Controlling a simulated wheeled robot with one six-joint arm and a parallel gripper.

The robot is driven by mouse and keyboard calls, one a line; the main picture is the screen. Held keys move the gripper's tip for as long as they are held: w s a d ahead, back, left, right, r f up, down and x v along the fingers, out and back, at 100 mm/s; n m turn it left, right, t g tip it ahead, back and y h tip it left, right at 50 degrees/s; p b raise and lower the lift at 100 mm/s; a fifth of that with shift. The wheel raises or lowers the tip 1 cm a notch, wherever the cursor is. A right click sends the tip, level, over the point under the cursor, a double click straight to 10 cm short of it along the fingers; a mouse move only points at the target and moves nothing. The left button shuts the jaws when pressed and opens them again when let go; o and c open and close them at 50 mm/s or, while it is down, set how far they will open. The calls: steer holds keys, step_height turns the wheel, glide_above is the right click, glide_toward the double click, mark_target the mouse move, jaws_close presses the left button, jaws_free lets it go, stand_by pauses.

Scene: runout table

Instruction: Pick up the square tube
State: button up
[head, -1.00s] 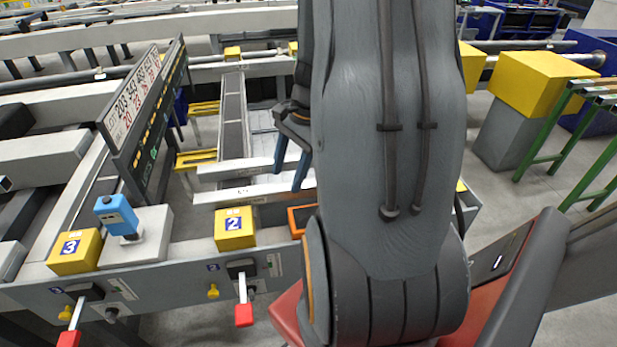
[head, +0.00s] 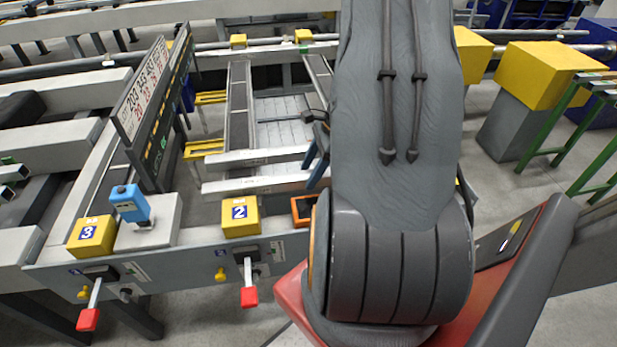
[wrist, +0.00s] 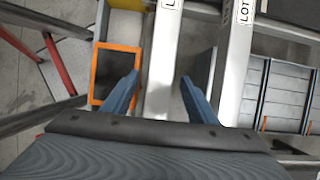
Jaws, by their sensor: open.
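Two pale square tubes lie across the table in the head view, a nearer one (head: 262,185) and a farther one (head: 255,157). In the wrist view they run up the picture, the nearer one (wrist: 161,75) and the farther one (wrist: 234,65), which carries a "LOT" label. My gripper (wrist: 160,77) is open, with one blue finger on each side of the nearer tube. I cannot tell how high the fingertips are over it. In the head view my gripper (head: 316,160) is at the tubes' right part, partly hidden by my arm.
An orange-rimmed bin (wrist: 93,75) is left of the fingers in the wrist view. Yellow block 2 (head: 240,215) and a blue device (head: 130,204) stand on the table's front beam. A tall sign board (head: 150,105) rises at the left.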

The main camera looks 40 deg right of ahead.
steer(key=shift+w+a+f, duration=0.2)
steer(key=shift+a+f, duration=0.05)
steer(key=shift+f, duration=0.4)
jaws_close()
steer(key=shift+r, duration=0.1)
